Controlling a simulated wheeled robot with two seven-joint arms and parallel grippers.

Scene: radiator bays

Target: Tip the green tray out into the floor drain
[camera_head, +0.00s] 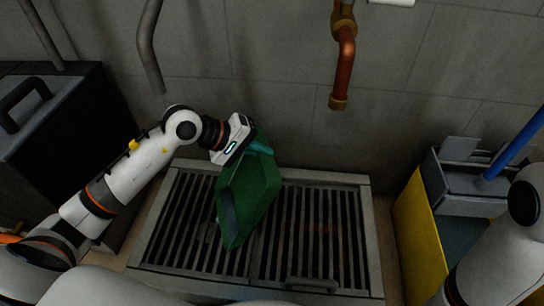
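The green tray (252,195) hangs steeply tilted above the floor drain (318,225), a slotted metal grate in a pale frame at the foot of the wall. My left gripper (256,147) is at the tray's upper end and appears shut on its rim; the fingertips are partly hidden. A grey strip shows along the tray's lower left side, and I cannot tell whether it is liquid or the tray's inner face. My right arm (500,240) shows at the lower right; its gripper is out of view.
A copper pipe (344,65) with an open lower end comes down the wall above the drain. A dark case with a handle (50,110) stands at the left. A yellow and grey mop bucket (418,225) with a blue pole (515,145) stands at the right.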

